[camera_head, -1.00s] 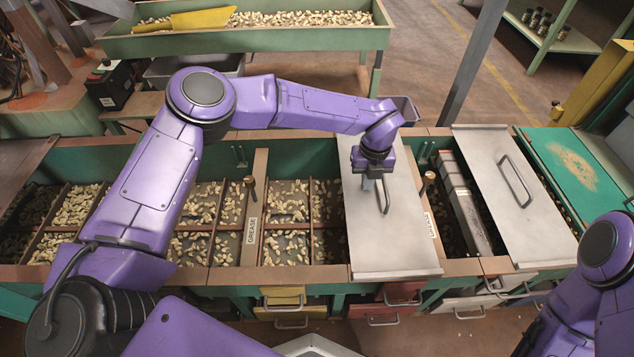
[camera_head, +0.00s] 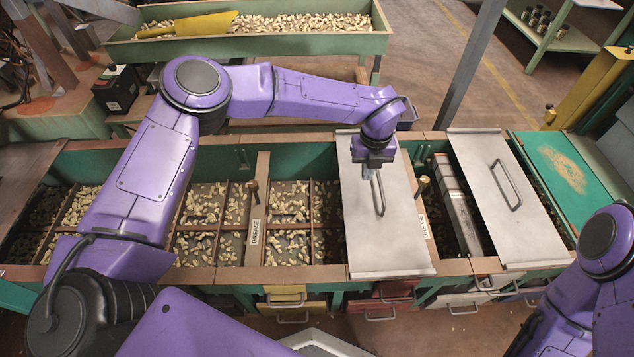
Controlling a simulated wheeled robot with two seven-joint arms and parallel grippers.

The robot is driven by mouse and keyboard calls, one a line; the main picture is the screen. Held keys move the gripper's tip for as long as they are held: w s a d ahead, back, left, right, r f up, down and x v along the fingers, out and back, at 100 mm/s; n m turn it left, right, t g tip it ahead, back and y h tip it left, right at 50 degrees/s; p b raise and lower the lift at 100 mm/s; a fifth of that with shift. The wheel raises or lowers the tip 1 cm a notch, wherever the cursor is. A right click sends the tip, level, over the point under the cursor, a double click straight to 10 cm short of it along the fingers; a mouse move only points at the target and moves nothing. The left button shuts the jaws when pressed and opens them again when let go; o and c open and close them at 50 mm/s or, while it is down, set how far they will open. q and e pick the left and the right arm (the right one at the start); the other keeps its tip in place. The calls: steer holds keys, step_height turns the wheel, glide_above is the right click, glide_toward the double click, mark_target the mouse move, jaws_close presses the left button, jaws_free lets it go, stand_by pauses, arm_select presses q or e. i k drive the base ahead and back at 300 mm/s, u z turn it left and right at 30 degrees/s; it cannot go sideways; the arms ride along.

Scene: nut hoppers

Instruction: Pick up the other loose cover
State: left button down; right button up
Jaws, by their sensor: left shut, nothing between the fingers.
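A flat grey metal cover (camera_head: 390,240) with a bar handle (camera_head: 379,193) lies across the middle of the long green hopper. A second grey cover (camera_head: 515,225) with a bar handle (camera_head: 506,181) lies across the hopper farther right. My left gripper (camera_head: 370,175) is over the far part of the middle cover, close to the far end of its handle. It is shut and holds nothing. Whether its fingertips touch the handle cannot be told. My right arm shows at the right edge, but its gripper is out of view.
Open hopper compartments with nuts (camera_head: 290,208) lie left of the middle cover. A gap with a long grey bar (camera_head: 458,205) separates the covers. A wooden peg (camera_head: 423,187) stands beside the middle cover. A trough (camera_head: 285,43) with a yellow scoop (camera_head: 205,22) stands behind.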

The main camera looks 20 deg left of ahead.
mark_target(523, 235)
steer(key=k, duration=1)
